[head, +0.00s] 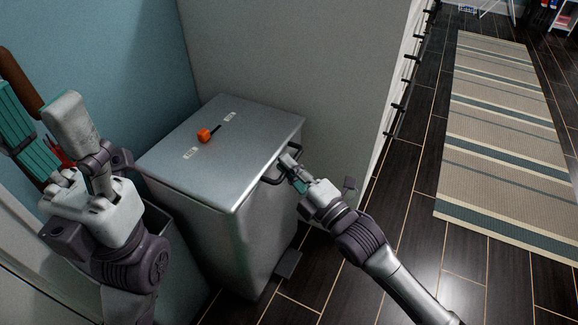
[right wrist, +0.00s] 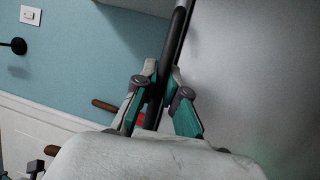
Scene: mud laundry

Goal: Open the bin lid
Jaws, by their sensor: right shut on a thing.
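The bin (head: 245,235) is a grey metal box standing in the wall corner. Its flat lid (head: 255,130) lies level on top and looks closed. A dark bar handle (head: 271,180) sits at the lid's right edge; it also shows as a black bar (right wrist: 178,40) in the right wrist view. My right gripper (head: 290,165) is shut on this handle, with its green-padded fingers (right wrist: 165,90) on either side of the bar. My left gripper (head: 68,115) is raised at the left, away from the bin; its finger gap is hidden.
A dark pedal (head: 288,264) sticks out at the bin's base. Walls stand close behind the bin. Dark floor and a striped rug (head: 505,140) lie open to the right.

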